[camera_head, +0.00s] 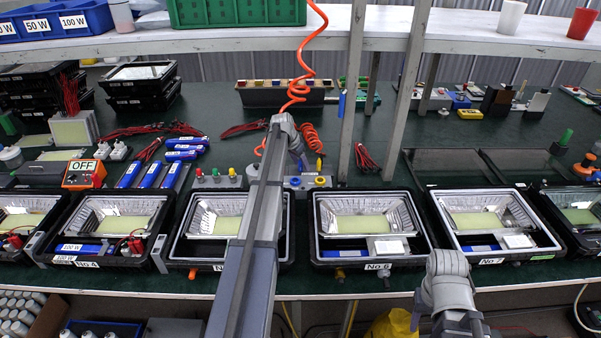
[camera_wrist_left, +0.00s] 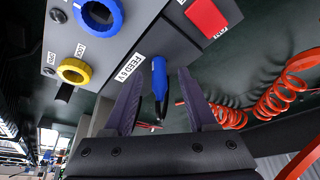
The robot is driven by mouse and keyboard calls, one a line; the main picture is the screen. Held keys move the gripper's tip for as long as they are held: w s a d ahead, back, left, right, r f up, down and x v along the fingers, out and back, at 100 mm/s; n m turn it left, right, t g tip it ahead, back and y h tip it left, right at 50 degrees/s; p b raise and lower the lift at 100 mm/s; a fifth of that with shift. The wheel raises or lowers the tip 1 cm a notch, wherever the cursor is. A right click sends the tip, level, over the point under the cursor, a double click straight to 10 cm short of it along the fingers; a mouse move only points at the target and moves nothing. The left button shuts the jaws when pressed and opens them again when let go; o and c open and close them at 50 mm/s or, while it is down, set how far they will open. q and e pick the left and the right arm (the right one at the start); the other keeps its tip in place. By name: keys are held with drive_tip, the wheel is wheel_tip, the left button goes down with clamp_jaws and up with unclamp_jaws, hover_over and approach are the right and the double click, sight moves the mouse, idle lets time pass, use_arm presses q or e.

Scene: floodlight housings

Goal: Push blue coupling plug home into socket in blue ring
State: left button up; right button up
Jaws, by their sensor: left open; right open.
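The grey feed box with the coupling rings shows large in the left wrist view (camera_wrist_left: 120,45). Its blue ring (camera_wrist_left: 116,14) is at the top and its yellow ring (camera_wrist_left: 74,71) lower left; both rings show in the head view, the blue one (camera_head: 295,182) left of the yellow (camera_head: 320,181). A blue plug (camera_wrist_left: 159,76) with a dark end is beside the "FEED 6 V" label, apart from the blue ring. My left gripper (camera_wrist_left: 160,92) is open, its fingers on either side of the plug; I cannot tell whether they touch it. My right gripper (camera_head: 430,312) is open at the front right, its fingertips unclear.
An orange coiled hose (camera_head: 298,85) hangs above the feed box and lies beside it in the wrist view (camera_wrist_left: 275,100). A grey post (camera_head: 353,90) stands to its right. Floodlight housings (camera_head: 375,262) line the bench front. A red patch (camera_wrist_left: 206,18) is on the box.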

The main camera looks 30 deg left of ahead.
use_arm(q)
clamp_jaws()
idle(0.4)
